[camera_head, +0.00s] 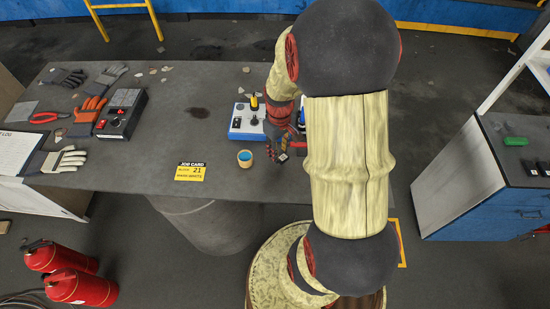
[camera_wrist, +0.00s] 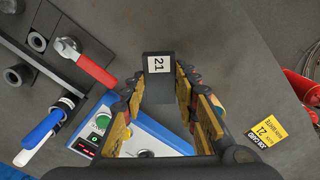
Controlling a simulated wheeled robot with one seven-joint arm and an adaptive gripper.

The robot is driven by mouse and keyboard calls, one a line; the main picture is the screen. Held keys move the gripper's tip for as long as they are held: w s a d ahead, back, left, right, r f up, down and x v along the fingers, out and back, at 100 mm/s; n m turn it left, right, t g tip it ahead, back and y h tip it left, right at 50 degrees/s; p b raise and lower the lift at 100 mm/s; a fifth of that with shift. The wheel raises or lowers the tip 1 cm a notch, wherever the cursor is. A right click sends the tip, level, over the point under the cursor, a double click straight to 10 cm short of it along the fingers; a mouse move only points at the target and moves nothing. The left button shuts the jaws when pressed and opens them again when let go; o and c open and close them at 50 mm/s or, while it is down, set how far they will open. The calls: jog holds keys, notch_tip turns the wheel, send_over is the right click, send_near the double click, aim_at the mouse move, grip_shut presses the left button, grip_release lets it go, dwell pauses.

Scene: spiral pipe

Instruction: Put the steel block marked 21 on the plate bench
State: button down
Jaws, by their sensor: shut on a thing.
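The steel block marked 21 (camera_wrist: 158,65) is dark, with a white label on the face toward the wrist camera. My gripper (camera_wrist: 160,80) is shut on it, with one finger on each side. In the head view my gripper (camera_head: 279,150) is over the grey table (camera_head: 205,150), right of a small cup with blue inside (camera_head: 245,158); the block's end shows small and dark at its tips. I cannot tell how far the block is above the table. No surface is labelled as the plate bench, so I cannot tell which one it is.
A yellow job card (camera_head: 191,172) reading 21 lies near the table's front edge. A blue-and-white control box (camera_head: 247,122) stands behind the cup. Gloves (camera_head: 64,160), pliers and a dark case (camera_head: 122,113) are at the left. A blue-sided cabinet (camera_head: 490,200) stands across a gap at right.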

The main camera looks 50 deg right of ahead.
jog(key=shift+w+a+f, duration=0.2)
jog(key=shift+w+f, duration=0.3)
jog(key=shift+f, duration=0.2)
jog(key=shift+w+f+b, duration=0.2)
jog(key=shift+f+b, duration=0.4)
jog(key=shift+f, duration=1.1)
jog(key=shift+a, duration=0.1)
jog(key=shift+f, duration=0.15)
jog(key=c, duration=1.4)
grip_release()
